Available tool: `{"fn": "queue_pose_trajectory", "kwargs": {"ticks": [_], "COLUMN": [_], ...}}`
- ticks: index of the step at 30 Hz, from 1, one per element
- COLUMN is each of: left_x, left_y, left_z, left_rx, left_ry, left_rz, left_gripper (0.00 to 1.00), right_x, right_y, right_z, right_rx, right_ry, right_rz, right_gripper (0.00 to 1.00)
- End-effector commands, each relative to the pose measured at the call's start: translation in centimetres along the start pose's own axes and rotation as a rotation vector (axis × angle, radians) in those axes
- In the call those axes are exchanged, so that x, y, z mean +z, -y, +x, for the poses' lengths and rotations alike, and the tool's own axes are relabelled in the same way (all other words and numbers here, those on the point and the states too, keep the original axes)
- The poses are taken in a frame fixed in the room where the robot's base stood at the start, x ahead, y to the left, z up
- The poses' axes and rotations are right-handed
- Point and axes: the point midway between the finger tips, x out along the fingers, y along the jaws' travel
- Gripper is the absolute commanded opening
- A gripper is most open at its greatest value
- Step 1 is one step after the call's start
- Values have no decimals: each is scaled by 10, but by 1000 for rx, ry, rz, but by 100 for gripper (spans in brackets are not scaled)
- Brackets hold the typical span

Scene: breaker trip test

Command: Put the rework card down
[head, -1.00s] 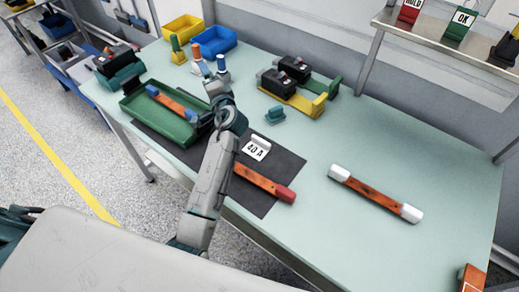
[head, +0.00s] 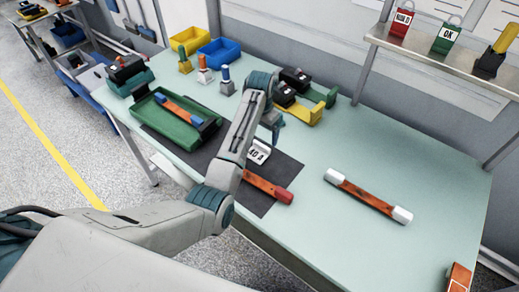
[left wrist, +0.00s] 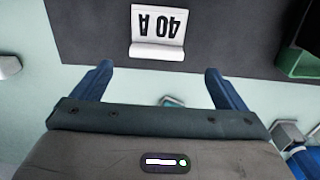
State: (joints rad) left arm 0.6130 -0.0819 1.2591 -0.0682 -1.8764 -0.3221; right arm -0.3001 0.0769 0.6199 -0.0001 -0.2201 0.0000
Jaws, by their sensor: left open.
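A white folded card (head: 258,153) marked "40 A" stands on the dark mat (head: 284,172). It also shows upside down in the left wrist view (left wrist: 157,32). No card with the word "rework" can be read. My left gripper (left wrist: 158,76) is open, with its two blue fingers apart and nothing between them. The card lies just beyond the fingertips in the wrist view, apart from them. In the head view the left arm reaches over the table and partly hides the area beside the card. My right gripper is not in view.
A green tray (head: 164,132) holds an orange bar with blue ends. A red-ended bar (head: 262,186) lies on the mat, a white-ended bar (head: 367,195) to the right. Black breakers (head: 295,80) stand behind. A shelf (head: 440,57) holds tags. The table's right half is mostly clear.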

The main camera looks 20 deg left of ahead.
Motion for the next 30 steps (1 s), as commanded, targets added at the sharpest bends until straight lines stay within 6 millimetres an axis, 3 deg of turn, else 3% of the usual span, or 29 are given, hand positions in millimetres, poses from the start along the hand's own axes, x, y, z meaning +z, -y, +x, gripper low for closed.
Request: {"fn": "queue_pose_trajectory", "kwargs": {"ticks": [8,16,25,26,30], "left_x": [0,-2,-2,-2,-2], "left_y": [-2,-4,-4,-4,-4], "left_z": [22,59,67,67,67], "left_rx": [-1,-2,-3,-3,-3], "left_ry": [1,0,-3,-3,-3], "left_rz": [0,-1,-1,-1,-1], "left_gripper": [94,94,94,92,64], "right_x": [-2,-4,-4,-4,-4], "right_y": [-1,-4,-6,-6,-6], "right_z": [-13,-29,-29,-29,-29], "right_rx": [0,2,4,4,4], "right_ry": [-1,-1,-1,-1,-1], "right_rz": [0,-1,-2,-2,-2], "right_gripper": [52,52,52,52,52]}}
